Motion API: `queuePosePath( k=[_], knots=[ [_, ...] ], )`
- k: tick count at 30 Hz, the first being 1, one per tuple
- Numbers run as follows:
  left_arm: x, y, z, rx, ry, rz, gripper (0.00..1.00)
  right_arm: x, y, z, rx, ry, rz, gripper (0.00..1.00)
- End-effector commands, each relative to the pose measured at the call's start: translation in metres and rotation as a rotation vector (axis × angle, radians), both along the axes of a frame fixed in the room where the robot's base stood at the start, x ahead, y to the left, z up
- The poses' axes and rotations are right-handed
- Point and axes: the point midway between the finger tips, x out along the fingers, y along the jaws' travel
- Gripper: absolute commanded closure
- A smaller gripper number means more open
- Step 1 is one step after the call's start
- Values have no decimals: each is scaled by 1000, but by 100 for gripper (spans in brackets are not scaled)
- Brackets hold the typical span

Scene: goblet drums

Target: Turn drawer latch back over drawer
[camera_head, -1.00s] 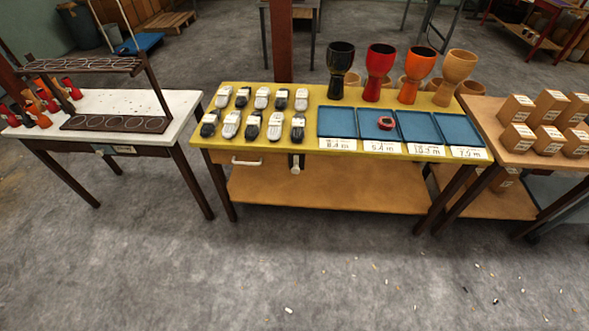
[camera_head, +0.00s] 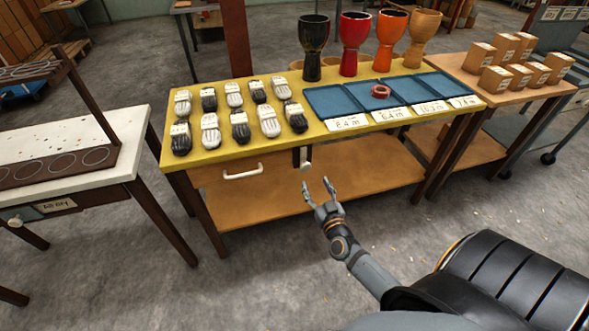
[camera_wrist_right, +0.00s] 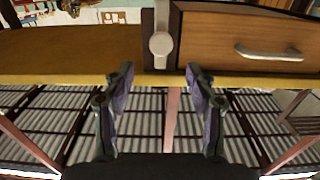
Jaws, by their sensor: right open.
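The drawer (camera_head: 240,172), with a pale handle (camera_head: 243,173), sits shut under the yellow table top at its left end. The drawer latch (camera_head: 306,160) is a small pale piece at the drawer's right end, pointing downward beside the front, not across it. In the right wrist view the latch (camera_wrist_right: 161,42) is a grey bar with a round knob on a dark post, and the drawer front (camera_wrist_right: 235,38) lies to its right. My right gripper (camera_head: 318,190) is open and empty, just short of the latch. In the wrist view its fingers (camera_wrist_right: 157,88) stand apart, with the latch beyond them. My left gripper is not in view.
The yellow table (camera_head: 225,150) carries several black and white items, blue trays (camera_head: 332,98) and goblet drums (camera_head: 349,45). A lower shelf (camera_head: 270,205) runs below the drawer. A white table (camera_head: 125,135) stands left. The floor in front is clear.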

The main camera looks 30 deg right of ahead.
Motion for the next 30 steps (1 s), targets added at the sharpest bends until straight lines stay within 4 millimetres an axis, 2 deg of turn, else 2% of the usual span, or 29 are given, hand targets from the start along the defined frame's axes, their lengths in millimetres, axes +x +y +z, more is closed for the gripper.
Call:
queuePosePath(
  k=[9,15,26,30],
  knots=[
    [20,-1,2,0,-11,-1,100,63,-15,-2,-1,-3,1,43],
    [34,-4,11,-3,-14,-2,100,90,-21,-1,-1,0,1,43],
    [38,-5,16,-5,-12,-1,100,97,-23,0,0,1,2,43],
    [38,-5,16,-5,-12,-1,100,97,-23,0,0,1,2,62]
  ],
)
